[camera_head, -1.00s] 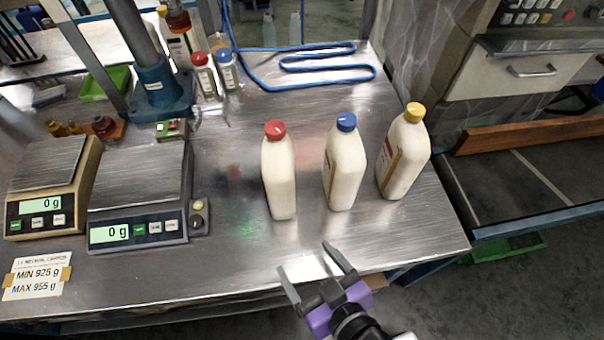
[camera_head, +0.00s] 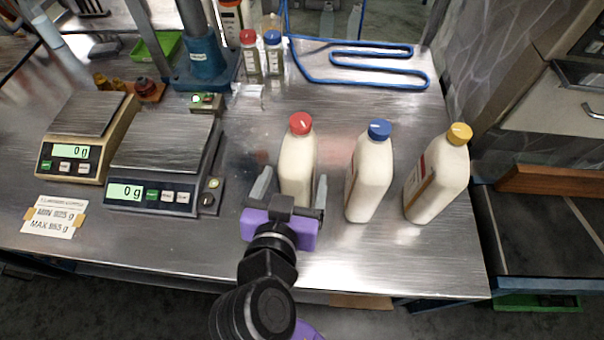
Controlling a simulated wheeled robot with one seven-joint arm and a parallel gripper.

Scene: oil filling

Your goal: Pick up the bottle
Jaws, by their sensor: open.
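Three white bottles stand upright in a row on the metal table. The red-capped bottle (camera_head: 297,162) is on the left, the blue-capped bottle (camera_head: 369,180) in the middle and the yellow-capped bottle (camera_head: 437,182) on the right. My gripper (camera_head: 292,185) is open, with its fingers reaching up on the left and right of the red-capped bottle's lower part. The gripper body hides the foot of that bottle. I cannot tell whether either finger touches it.
Two scales, one gold (camera_head: 64,154) and one dark (camera_head: 126,190), stand to the left, both reading 0 g. Small red- and blue-capped bottles (camera_head: 250,62) stand behind, near a blue press (camera_head: 203,68). A blue tube (camera_head: 345,79) lies at the back. The table's front edge is clear.

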